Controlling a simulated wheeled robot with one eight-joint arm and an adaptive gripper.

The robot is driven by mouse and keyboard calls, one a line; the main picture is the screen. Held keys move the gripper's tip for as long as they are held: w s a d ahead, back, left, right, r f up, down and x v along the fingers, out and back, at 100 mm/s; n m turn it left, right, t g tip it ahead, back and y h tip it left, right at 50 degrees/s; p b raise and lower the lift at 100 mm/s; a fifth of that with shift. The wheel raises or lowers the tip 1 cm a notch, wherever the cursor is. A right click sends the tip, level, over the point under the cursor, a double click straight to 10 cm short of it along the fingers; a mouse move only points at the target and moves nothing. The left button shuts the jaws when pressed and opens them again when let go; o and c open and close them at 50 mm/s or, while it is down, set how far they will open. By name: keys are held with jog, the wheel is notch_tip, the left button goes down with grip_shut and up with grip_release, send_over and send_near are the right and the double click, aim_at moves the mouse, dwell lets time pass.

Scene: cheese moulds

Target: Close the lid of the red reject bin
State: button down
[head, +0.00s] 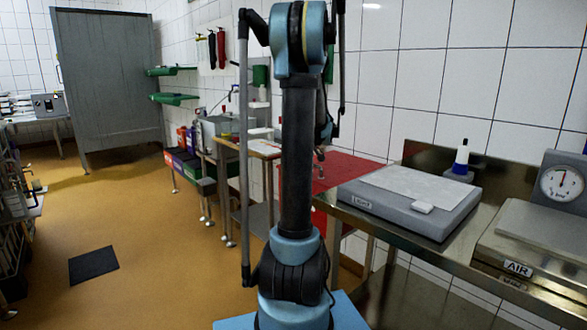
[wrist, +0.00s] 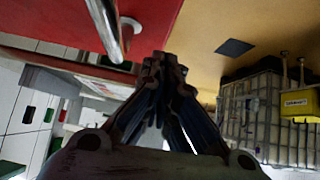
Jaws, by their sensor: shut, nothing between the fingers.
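A broad red surface, which looks like part of the red reject bin (head: 345,168), shows in the head view behind my arm, beside the steel bench. My arm hides part of it, and I cannot tell the lid from the body or how far the lid stands open. In the wrist view a red panel (wrist: 60,18) fills the upper left, with a shiny metal bar (wrist: 106,28) in front of it. My gripper (wrist: 163,60) is shut and empty, its tips near the red panel and below right of the bar. I cannot tell whether they touch. The head view does not clearly show my gripper.
A steel bench at right carries a grey slab-like device (head: 410,205) and a scale with a dial (head: 562,184). A small wooden table (head: 258,148) stands behind my arm. A dark mat (head: 93,265) lies on open ochre floor at left. The wrist view shows a wire cage (wrist: 250,110).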

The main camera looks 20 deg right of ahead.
jog(key=w+v, duration=0.1)
jog(key=v, duration=1)
jog(key=s+a+f+m+g, duration=0.1)
jog(key=s+a+f+g, duration=0.15)
jog(key=s+a, duration=0.6)
jog(key=s+a+f+m+g, duration=0.1)
jog(key=s+a+f, duration=0.3)
jog(key=s+a, duration=0.5)
jog(key=s+a+f+m+g+h, duration=0.1)
jog(key=s+a+f, duration=0.1)
jog(key=s+f, duration=0.4)
jog(key=s+a+f+m+g+h, duration=0.1)
jog(key=s+f, duration=0.5)
jog(key=s, duration=0.7)
jog(key=shift+s+a+f+m+g+h, duration=0.15)
jog(key=shift+a+f+m+g+h, duration=0.35)
jog(key=shift+a, duration=0.75)
jog(key=shift+r, duration=0.2)
